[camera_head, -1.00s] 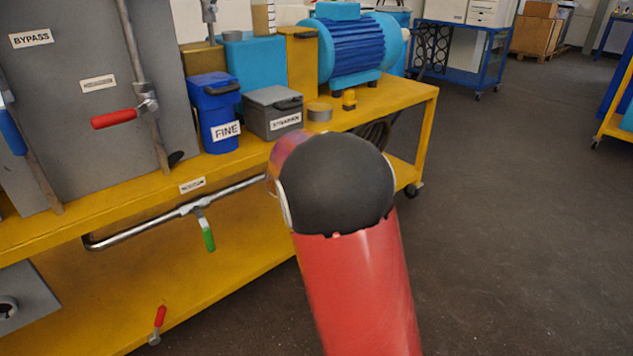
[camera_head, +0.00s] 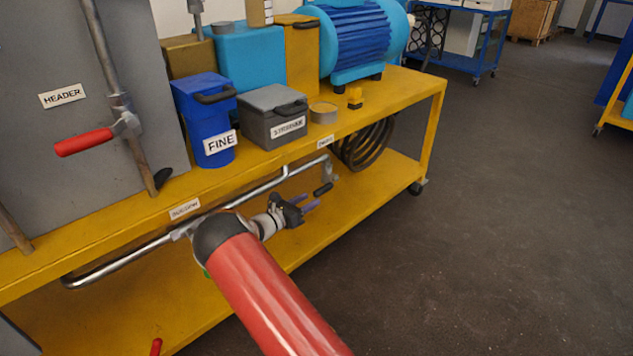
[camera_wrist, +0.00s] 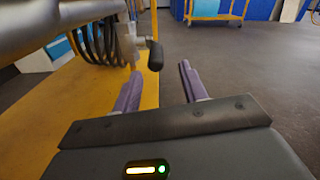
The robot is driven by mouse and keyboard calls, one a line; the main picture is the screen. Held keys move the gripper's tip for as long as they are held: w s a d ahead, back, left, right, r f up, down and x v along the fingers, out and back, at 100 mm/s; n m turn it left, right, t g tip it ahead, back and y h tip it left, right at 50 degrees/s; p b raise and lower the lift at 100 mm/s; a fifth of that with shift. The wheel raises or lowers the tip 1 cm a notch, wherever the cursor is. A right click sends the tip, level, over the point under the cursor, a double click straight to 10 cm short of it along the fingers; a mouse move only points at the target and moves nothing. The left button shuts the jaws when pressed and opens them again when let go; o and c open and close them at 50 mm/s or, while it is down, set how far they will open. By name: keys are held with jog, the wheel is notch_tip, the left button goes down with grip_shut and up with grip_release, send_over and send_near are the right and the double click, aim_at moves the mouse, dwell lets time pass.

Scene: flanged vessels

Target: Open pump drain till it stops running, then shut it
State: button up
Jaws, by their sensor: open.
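A pipe (camera_head: 120,262) runs under the bench's upper deck and ends at the right in a small valve with a black handle (camera_head: 322,189). A small label (camera_head: 325,142) on the deck edge above it is too small to read. My gripper (camera_head: 311,202) is open and empty, close to this handle under the deck. In the wrist view the black handle (camera_wrist: 155,55) stands just ahead of my two purple fingers (camera_wrist: 160,72), nearer the left one and apart from them. Another valve's green handle is almost wholly hidden behind my arm. No running liquid is visible.
The yellow bench (camera_head: 400,97) has a lower shelf (camera_head: 345,215) below the pipe. A black hose coil (camera_head: 365,145) hangs right of the valve. A blue FINE bin (camera_head: 207,120) and grey box (camera_head: 272,118) stand above.

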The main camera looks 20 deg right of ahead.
aim_at(323, 190)
jog(key=x, duration=0.8)
jog(key=shift+w+a+f+p, duration=0.1)
jog(key=shift+w+p, duration=0.15)
jog(key=shift+p, duration=0.05)
jog(key=shift+c, duration=0.3)
grip_shut()
